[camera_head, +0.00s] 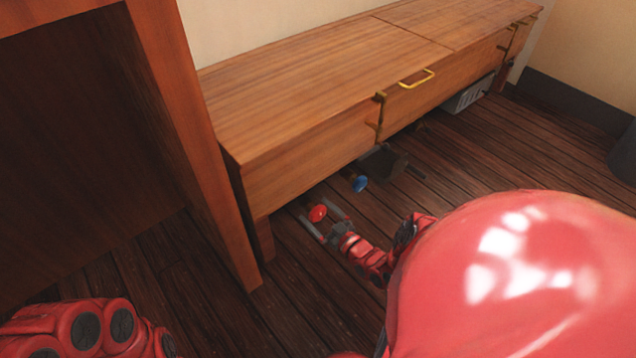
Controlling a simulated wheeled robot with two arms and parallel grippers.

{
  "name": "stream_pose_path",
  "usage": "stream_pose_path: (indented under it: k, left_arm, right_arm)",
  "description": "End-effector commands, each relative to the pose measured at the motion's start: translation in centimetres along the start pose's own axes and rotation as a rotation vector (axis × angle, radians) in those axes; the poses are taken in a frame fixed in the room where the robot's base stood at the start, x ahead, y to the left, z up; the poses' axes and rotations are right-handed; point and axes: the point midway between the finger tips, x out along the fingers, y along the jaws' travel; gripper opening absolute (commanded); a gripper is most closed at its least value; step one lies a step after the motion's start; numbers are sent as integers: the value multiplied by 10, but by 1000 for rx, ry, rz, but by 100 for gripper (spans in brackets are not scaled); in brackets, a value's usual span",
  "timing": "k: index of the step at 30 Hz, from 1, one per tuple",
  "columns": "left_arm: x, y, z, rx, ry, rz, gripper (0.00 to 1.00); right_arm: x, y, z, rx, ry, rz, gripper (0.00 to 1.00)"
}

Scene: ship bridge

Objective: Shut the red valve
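The red valve (317,213) is a small round red knob low beneath the front of the wooden bench, near its left end. My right gripper (316,209) reaches down to it from the right, with its two grey fingers spread apart. The red valve shows between the fingertips; I cannot tell whether either finger touches it. The valve's stem and mount are hidden. My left arm shows only in part at the bottom left, and its gripper is out of view.
A blue valve (359,183) sits under the bench just right of the red one. The wooden bench (300,80) with yellow handles overhangs both. An upright wooden panel (190,150) stands at the left. A grey crate (466,97) is under the bench farther right. Floor (480,160) is clear at right.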

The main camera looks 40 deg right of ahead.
Motion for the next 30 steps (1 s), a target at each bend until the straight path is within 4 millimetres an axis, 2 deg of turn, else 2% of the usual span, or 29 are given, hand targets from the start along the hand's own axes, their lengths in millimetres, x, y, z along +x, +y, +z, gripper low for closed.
stream_pose_path:
  k: [8, 11, 14, 19, 22, 27, 30]
  left_arm:
    - [0, 0, 1, -2, 2, -3, 50]
    - [0, 0, 7, -19, 18, -24, 50]
    - [1, 0, 18, -61, 58, -75, 50]
    - [-1, -2, 33, -114, 108, -151, 50]
    - [-10, 5, 48, -103, 37, -114, 50]
    - [-38, 24, 73, -46, -184, 43, 50]
    - [-52, 30, 80, -27, -271, 103, 50]
  right_arm:
    - [-1, 0, 0, 0, 0, 0, 99]
    - [-8, 0, -2, 1, -1, 1, 99]
    - [-24, 0, -4, 2, -4, 2, 99]
    - [-67, 0, -4, 2, -4, 3, 99]
    - [-94, -1, -2, 1, -5, 1, 99]
    - [-132, 1, -2, -2, -1, 1, 99]
    - [-152, -1, 0, 1, -4, 1, 99]
